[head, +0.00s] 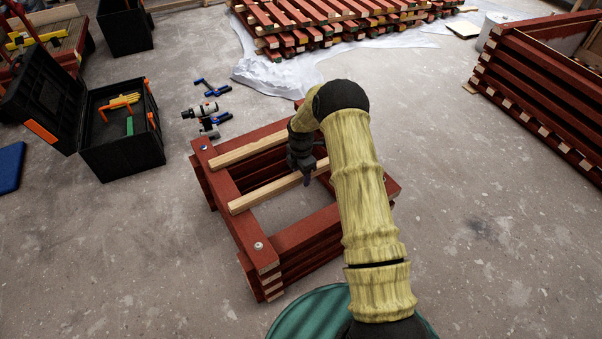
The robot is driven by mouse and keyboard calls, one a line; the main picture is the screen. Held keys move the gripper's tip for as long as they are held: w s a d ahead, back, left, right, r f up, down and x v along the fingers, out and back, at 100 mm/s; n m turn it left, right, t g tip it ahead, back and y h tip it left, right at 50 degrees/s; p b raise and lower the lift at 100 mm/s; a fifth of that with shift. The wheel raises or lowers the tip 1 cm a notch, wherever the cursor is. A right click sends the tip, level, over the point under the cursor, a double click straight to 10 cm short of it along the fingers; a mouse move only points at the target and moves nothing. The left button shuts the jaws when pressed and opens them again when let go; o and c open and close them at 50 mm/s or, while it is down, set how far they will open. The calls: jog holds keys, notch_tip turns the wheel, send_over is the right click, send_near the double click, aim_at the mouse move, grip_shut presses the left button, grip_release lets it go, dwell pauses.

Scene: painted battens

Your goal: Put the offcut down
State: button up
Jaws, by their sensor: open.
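My gripper (306,178) hangs pointing down over the red batten frame (238,222), its jaws open and small in the picture. Two bare pale wood strips lie across the frame: a rear strip (246,148) and a front strip (270,193). My gripper is at the right part of the front strip; whether it touches the strip cannot be told. My arm hides the right part of the frame and the strips' right ends. I cannot tell which piece is the offcut, and no separate short piece shows in the jaws.
Clamps and a drill-like tool (208,110) lie on the floor behind the frame. An open black toolbox (121,150) stands left. Red battens (300,35) are stacked on plastic sheeting at the back. A red slatted crate (540,85) stands right. The front-left floor is clear.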

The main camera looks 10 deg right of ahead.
notch_tip(320, 180, up, 12)
jog(key=p, duration=0.5)
jog(key=shift+r, duration=0.15)
dwell(0.3)
jog(key=s+r+m+t, duration=0.1)
jog(key=s+r+m, duration=0.9)
jog(key=s+r, duration=0.3)
jog(key=s+r+m+t, duration=0.1)
jog(key=s+r+m, duration=0.3)
jog(key=s+m, duration=0.7)
jog(key=s, duration=0.5)
jog(key=shift+s+m+t, duration=0.15)
jog(key=shift+m+t, duration=0.15)
jog(key=shift+m, duration=0.1)
jog(key=shift+r, duration=0.1)
jog(key=w+p+v, duration=0.2)
jog(key=p+v, duration=1)
jog(key=w+r+p+v, duration=0.1)
jog(key=w+p+v, duration=0.2)
jog(key=p+v, duration=0.9)
jog(key=w+r+p+v, duration=0.1)
jog(key=w+p+v, duration=0.2)
jog(key=p+v, duration=0.9)
jog(key=shift+p, duration=0.6)
